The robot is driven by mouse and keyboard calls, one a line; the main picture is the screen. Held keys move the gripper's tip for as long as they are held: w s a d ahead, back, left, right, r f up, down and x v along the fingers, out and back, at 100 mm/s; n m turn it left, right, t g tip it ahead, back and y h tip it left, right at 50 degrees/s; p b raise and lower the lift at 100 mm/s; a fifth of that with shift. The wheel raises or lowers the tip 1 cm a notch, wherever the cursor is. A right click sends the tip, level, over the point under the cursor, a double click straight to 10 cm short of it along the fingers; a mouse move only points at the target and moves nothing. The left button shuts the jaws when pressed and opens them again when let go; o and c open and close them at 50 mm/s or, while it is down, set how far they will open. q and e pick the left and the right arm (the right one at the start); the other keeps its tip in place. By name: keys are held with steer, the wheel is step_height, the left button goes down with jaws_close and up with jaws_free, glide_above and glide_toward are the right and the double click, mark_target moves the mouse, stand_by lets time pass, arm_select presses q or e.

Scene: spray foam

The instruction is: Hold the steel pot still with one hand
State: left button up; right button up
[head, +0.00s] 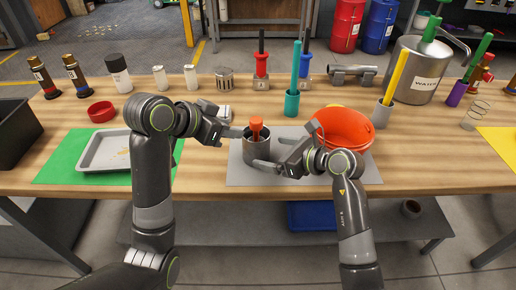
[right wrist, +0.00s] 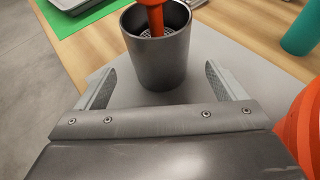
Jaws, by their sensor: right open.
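The steel pot (head: 257,150) stands upright on the grey mat (head: 236,176) at the middle of the table. An orange-red tool (head: 256,127) stands in it, its lower end inside the pot. My right gripper (head: 276,152) is open at the pot's right front side. In the right wrist view, the pot (right wrist: 158,58) stands between the tips of my right gripper (right wrist: 160,72), with a gap on each side. My left gripper (head: 231,121) seems open, just left of and behind the pot, holding nothing that I can see.
An orange bowl (head: 345,126) sits close to the right of my right gripper. A teal cup (head: 291,104) with a stick stands behind the pot. A grey tray (head: 104,151) lies on the green mat (head: 60,164) at left. A steel water container (head: 417,70) stands at back right.

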mark_target(257, 149)
steer(key=x, duration=0.6)
steer(key=shift+w+a, duration=0.15)
steer(key=shift+a, duration=0.1)
steer(key=c, duration=1.4)
steer(key=shift+o, duration=0.2)
